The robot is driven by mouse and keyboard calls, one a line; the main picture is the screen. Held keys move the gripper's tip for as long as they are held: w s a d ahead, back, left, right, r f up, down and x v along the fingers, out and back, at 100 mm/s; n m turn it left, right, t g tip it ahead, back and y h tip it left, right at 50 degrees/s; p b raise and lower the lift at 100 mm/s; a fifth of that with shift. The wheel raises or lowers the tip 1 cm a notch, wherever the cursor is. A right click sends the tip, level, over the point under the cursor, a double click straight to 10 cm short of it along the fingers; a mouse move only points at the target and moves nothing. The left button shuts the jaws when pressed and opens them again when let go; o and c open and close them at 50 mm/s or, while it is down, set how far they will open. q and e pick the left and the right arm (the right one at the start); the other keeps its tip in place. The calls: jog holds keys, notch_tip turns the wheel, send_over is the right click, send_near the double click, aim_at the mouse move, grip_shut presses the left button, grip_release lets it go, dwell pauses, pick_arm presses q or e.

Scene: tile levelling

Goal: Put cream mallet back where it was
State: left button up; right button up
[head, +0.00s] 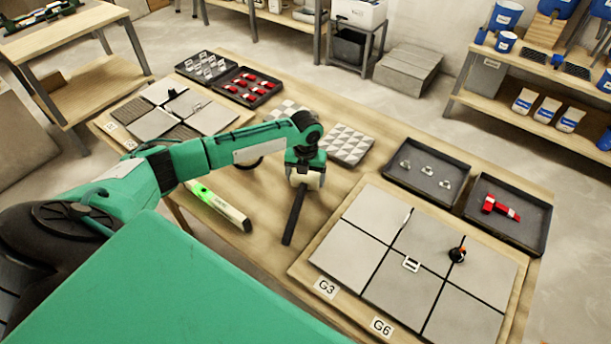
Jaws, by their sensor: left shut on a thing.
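The cream mallet (294,214) is at the middle of the table, below my left gripper in the head view. Its dark handle points toward the near edge, and its pale head is partly hidden by the fingers. My left gripper (305,177) is shut on the mallet at its head end. I cannot tell whether the mallet touches the table or hangs just above it. My right gripper is not in view.
A green-and-white level (219,206) lies left of the mallet. A tiled board (335,270) with labels, clips and an orange-black knob is at the right. Dark trays (424,197) stand behind it. Patterned tiles (347,145) lie behind the gripper. Bare wood surrounds the handle.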

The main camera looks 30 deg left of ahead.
pick_arm(q)
jog(key=shift+f, duration=0.5)
jog(key=o, duration=1.2)
jog(key=shift+o, duration=0.2)
notch_tip(320, 180, up, 14)
jog(key=b, duration=0.2)
jog(key=shift+f, duration=0.1)
